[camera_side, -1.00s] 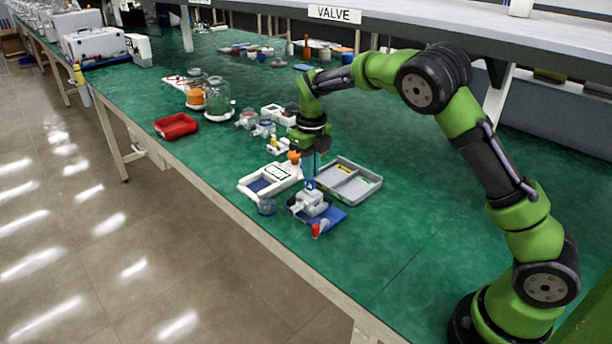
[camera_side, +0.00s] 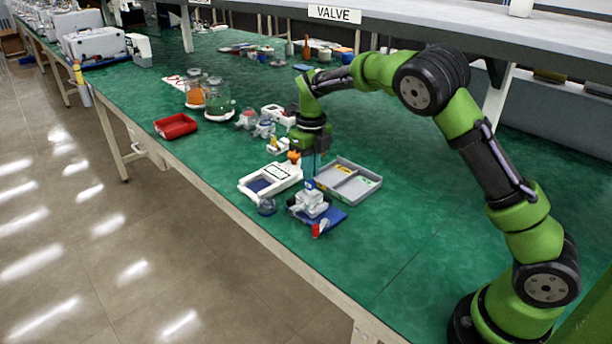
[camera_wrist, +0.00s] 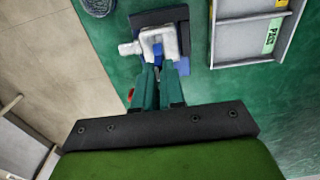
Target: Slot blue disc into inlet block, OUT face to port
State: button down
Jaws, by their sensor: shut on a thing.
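My gripper (camera_side: 311,176) points down above the white inlet block (camera_side: 313,203), which stands on a blue base (camera_side: 334,217) near the table's front edge. It is shut on the blue disc (camera_side: 311,185), seen as a small blue piece at the fingertips. In the wrist view the fingers (camera_wrist: 160,75) reach to the white block (camera_wrist: 168,38), and the blue disc (camera_wrist: 158,52) shows between them, at the block's opening. I cannot tell how deep the disc sits or which way its OUT face points. A red part (camera_side: 317,230) is at the block's front.
A red bin (camera_side: 176,126) and jars stand farther back. Table is clear to the right.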

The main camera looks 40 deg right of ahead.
aim_at(311, 183)
jog(key=shift+f, duration=2.45)
jog(key=c, duration=1.1)
grip_release()
jog(key=shift+c, duration=0.2)
jog(key=shift+r, duration=0.1)
notch_tip(311, 183, up, 17)
jog(key=shift+f, duration=0.2)
